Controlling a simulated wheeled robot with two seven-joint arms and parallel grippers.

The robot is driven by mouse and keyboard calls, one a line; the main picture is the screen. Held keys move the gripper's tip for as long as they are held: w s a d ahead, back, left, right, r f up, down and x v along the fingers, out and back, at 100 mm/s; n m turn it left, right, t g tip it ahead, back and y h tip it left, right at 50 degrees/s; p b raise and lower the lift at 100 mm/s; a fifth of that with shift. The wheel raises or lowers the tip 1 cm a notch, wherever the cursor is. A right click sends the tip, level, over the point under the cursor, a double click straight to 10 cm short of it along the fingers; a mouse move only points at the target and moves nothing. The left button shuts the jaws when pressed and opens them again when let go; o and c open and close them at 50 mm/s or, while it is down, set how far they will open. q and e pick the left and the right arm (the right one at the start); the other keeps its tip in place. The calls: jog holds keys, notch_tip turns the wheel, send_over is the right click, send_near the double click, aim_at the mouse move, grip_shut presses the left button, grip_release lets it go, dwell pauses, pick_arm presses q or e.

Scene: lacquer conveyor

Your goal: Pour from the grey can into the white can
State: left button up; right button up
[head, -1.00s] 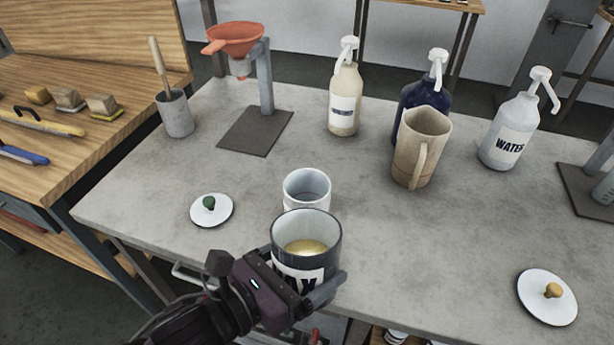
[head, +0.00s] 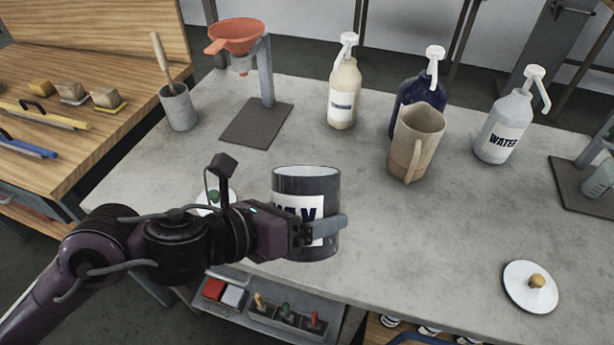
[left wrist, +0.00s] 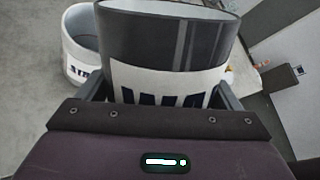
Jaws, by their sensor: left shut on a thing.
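My left gripper (head: 322,228) is shut on the dark grey can (head: 322,188), which has a white label with dark letters. In the head view the can is raised over the table's front edge and looks roughly upright; its contents do not show now. In the left wrist view the grey can (left wrist: 165,42) fills the top middle between the fingers. The white can (left wrist: 79,48) stands on the table beyond it to the left, with its rim partly hidden. In the head view the white can is hidden behind the grey can. My right gripper is not in view.
A white lid with a green knob (head: 214,197) is partly behind my left arm. A white lid with a yellow knob (head: 531,286) lies at right. A beige jug (head: 417,140), pump bottles (head: 342,95) and a funnel stand (head: 257,122) stand further back on the grey table (head: 430,240).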

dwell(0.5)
pick_arm(q)
jog(key=shift+g+p, duration=0.3)
jog(key=shift+p, duration=0.3)
jog(key=shift+w+n+p, duration=0.1)
jog(key=shift+n+p, duration=0.2)
jog(key=shift+p, duration=0.25)
jog(key=shift+f+n+g+p, duration=0.2)
jog(key=shift+n+g+p, duration=0.45)
jog(key=shift+p, duration=1.8)
jog(key=shift+r+n+g+y+p, duration=0.35)
jog(key=shift+r+g+p, duration=0.4)
jog(key=shift+p, duration=2.15)
jog(key=shift+f, duration=0.15)
jog(key=shift+w+f+n+g+p, duration=0.15)
jog(key=shift+g+p, duration=0.2)
jog(key=shift+p, duration=0.65)
jog(key=shift+s+n+g+p, duration=0.15)
jog(key=shift+g+p, duration=0.2)
jog(key=shift+p, duration=0.6)
jog(key=shift+w+r+g+p, duration=0.35)
jog(key=shift+w+p, duration=0.2)
jog(key=shift+p, duration=0.45)
